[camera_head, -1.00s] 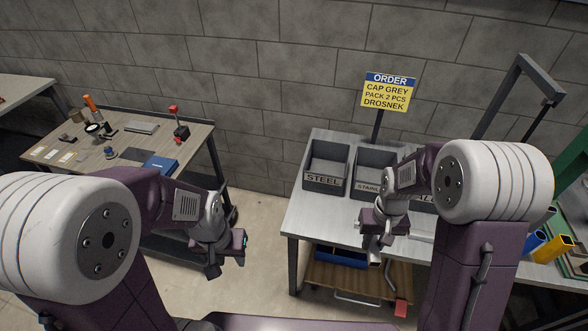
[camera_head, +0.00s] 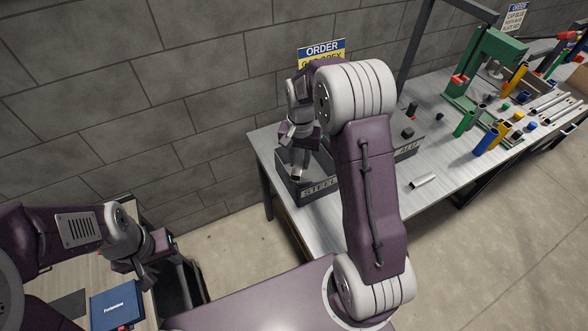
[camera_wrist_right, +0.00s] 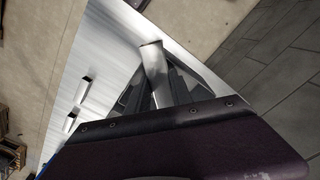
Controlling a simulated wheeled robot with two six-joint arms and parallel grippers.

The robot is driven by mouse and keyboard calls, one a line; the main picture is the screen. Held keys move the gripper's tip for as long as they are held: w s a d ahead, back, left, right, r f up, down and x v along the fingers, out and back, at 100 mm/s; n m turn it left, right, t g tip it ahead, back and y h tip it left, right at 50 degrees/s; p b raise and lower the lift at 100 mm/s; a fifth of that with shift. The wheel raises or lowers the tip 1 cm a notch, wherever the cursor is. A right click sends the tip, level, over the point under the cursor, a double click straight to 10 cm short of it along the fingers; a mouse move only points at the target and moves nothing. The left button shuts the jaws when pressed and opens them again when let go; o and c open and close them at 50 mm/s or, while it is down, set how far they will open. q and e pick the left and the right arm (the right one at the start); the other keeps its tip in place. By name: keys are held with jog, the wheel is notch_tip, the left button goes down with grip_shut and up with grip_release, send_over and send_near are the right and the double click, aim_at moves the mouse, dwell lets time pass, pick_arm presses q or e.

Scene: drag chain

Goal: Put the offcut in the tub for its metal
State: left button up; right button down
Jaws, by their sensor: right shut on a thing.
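My right gripper (camera_head: 299,165) is shut on a silver metal offcut (camera_wrist_right: 153,68), a short tube-like piece that points out from between the fingers in the right wrist view. In the head view the gripper is over or just in front of the tub labelled STEEL (camera_head: 318,191); the exact height is unclear. The ALU tub (camera_head: 406,149) stands further right, and my right arm hides the middle tub. My left gripper (camera_head: 143,277) is at the lower left near the other bench, its jaw opening unclear.
A loose silver piece (camera_head: 424,181) lies on the grey bench right of the tubs. A green press (camera_head: 484,68) and coloured tubes stand further right. The order sign (camera_head: 322,52) behind the tubs is partly covered by my arm. A blue book (camera_head: 117,306) lies lower left.

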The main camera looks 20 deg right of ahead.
jog(key=w+d+f+m+b, duration=0.1)
jog(key=w+d+m, duration=0.3)
jog(key=d, duration=0.5)
jog(key=w+d+f+m+b, duration=0.1)
jog(key=w+d+m, duration=0.1)
jog(key=d+m, duration=0.55)
jog(key=shift+n, duration=0.85)
jog(key=s+a+f+p, duration=0.1)
jog(key=a+f, duration=0.2)
jog(key=s+a+f+p, duration=0.1)
jog(key=a+f, duration=0.2)
jog(key=f, duration=0.1)
jog(key=s+a+f, duration=0.2)
jog(key=a+f, duration=0.2)
jog(key=shift+p, duration=0.4)
jog(key=shift+f, duration=0.1)
jog(key=shift+f+b, duration=0.5)
jog(key=shift+f, duration=0.15)
jog(key=c, duration=1.4)
grip_release()
jog(key=shift+c, duration=0.2)
jog(key=shift+o, duration=0.2)
jog(key=shift+s+r, duration=0.1)
